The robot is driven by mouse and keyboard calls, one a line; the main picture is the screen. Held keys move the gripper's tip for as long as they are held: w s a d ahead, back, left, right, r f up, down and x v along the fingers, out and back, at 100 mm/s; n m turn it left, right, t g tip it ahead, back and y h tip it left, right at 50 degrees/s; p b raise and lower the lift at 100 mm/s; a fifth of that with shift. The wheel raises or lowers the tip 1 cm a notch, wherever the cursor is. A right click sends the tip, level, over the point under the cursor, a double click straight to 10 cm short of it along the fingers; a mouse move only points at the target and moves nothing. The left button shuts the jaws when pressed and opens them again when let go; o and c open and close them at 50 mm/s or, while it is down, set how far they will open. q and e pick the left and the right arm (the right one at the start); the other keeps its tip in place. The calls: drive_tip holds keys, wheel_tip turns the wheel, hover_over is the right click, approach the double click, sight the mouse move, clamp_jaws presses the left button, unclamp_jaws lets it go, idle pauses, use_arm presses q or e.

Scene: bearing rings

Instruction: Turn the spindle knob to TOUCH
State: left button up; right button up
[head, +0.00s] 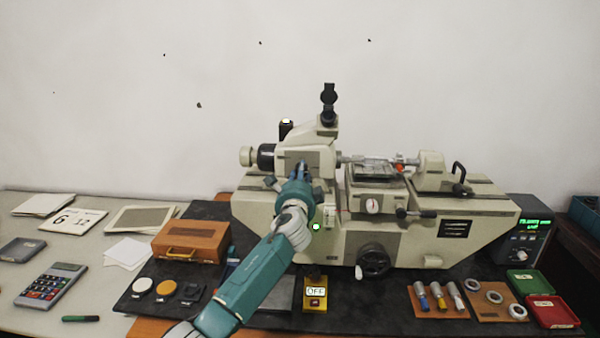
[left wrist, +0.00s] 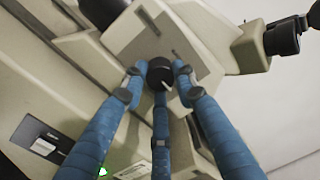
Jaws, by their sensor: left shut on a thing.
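The spindle knob (left wrist: 159,71) is a small black round knob with a white pointer line, on a grey plate (left wrist: 140,40) of the cream machine. The pointer line slants toward the lower edge of the picture in the left wrist view; no lettering around the knob is readable. My left gripper (left wrist: 157,78) has its blue fingers closed around the knob from several sides. In the head view, my left gripper (head: 301,171) is up against the front of the machine (head: 265,218), and it hides the knob there. My right gripper is not in view.
A yellow box marked OFF (head: 315,296) stands below my left arm. A wooden box (head: 190,243) is to its left. A handwheel (head: 373,261) sticks out in front at right. Metal rings (head: 494,297) and a digital readout (head: 527,240) are farther right.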

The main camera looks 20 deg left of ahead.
use_arm(q)
drive_tip(key=shift+d+m, duration=0.25)
drive_tip(key=shift+m, duration=0.15)
drive_tip(key=o, duration=1.1)
drive_tip(key=shift+o, duration=0.2)
drive_tip(key=shift+w+d, duration=0.1)
drive_tip(key=shift+d, duration=0.05)
drive_tip(key=shift+s, duration=0.3)
drive_tip(key=v, duration=1.1)
drive_tip(key=shift+s, duration=0.2)
drive_tip(key=shift+d+f, duration=0.1)
drive_tip(key=shift+d, duration=0.05)
